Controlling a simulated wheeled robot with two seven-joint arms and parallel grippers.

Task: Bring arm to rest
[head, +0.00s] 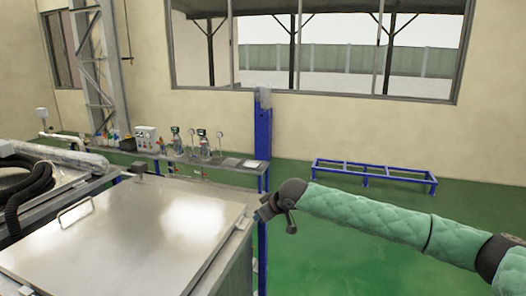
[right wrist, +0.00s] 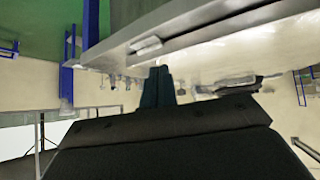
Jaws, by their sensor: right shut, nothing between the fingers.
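My right arm comes in from the right in a green quilted sleeve. Its dark gripper (head: 262,212) is by the right edge of the large metal lid (head: 125,225). In the right wrist view, the gripper fingers (right wrist: 157,86) are together and hold nothing. That view looks upside down. The lid lies flat and closed on its box, with a handle (head: 76,212) on its left part. I cannot tell whether the gripper touches the lid's edge. My left gripper is not in view.
A bench with gauges (head: 203,143) and a control box (head: 147,138) stands along the back, by a blue post (head: 263,135). Black hoses (head: 28,185) lie at the left. A low blue frame (head: 373,175) stands on the green floor, which is clear around it.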

